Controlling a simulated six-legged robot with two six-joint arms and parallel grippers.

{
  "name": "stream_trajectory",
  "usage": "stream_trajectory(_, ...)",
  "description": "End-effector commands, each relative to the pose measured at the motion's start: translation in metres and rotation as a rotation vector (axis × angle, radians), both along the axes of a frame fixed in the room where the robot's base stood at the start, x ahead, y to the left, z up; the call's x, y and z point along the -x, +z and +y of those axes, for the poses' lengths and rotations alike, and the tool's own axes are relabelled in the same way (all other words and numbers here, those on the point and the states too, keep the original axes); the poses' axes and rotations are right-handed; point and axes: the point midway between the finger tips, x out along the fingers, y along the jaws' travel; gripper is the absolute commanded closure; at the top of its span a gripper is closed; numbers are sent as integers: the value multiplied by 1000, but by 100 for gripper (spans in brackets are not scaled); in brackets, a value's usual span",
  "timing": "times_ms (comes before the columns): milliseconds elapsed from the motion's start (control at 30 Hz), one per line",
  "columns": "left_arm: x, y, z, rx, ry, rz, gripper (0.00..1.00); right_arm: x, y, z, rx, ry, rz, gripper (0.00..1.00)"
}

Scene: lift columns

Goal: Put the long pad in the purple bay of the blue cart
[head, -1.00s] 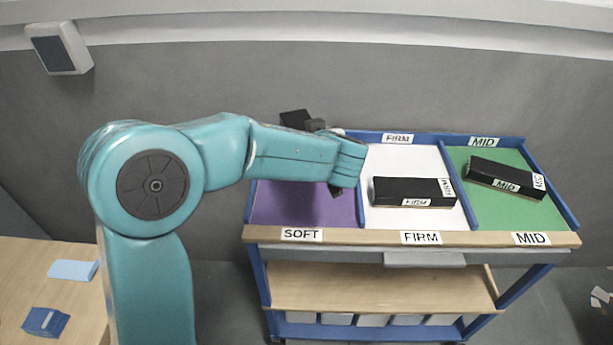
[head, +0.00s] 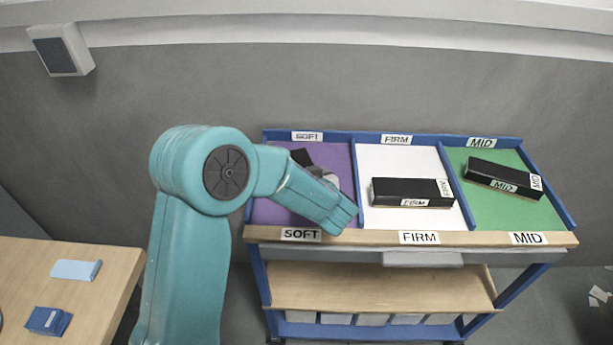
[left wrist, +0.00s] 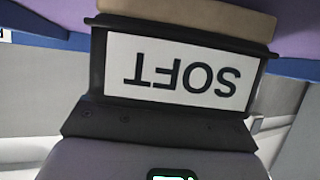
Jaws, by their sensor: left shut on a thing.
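The long pad (left wrist: 180,75) fills the middle of the left wrist view. It is black with a tan layer and a white SOFT label, upside down in that view. My left gripper (head: 316,168) is shut on it, over the purple bay (head: 272,211) of the blue cart (head: 257,278). In the head view a dark end of the pad (head: 299,156) shows beyond my wrist; my arm hides the rest. Purple surface shows behind the pad in the wrist view. I cannot tell whether the pad touches the bay floor. My right gripper is not in view.
A FIRM pad (head: 410,187) lies in the white bay (head: 400,160) and a MID pad (head: 490,172) in the green bay (head: 490,211). Blue dividers separate the bays. A wooden table (head: 95,290) at left holds a light blue block (head: 76,269) and a dark blue block (head: 47,320).

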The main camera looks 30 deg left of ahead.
Motion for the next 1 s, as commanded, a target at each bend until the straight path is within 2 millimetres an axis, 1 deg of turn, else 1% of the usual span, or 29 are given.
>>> stream_trajectory(100,-1,-2,0,-1,0,-4,70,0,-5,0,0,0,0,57)
stream_trajectory(133,0,-2,0,1,0,-1,18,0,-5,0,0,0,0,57)
stream_trajectory(200,0,-1,0,0,0,0,0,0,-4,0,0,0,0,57)
stream_trajectory(400,0,-1,0,0,0,0,0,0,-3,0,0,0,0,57)
stream_trajectory(500,0,3,0,0,0,1,0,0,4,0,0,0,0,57)
stream_trajectory(533,1,2,-3,1,-2,-1,0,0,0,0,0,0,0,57)
stream_trajectory(667,15,11,-21,0,-4,-4,0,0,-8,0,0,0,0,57)
stream_trajectory(800,35,26,-45,0,-6,-4,0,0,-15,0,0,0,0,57)
stream_trajectory(1000,58,44,-72,0,-4,-2,0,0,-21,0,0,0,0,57)
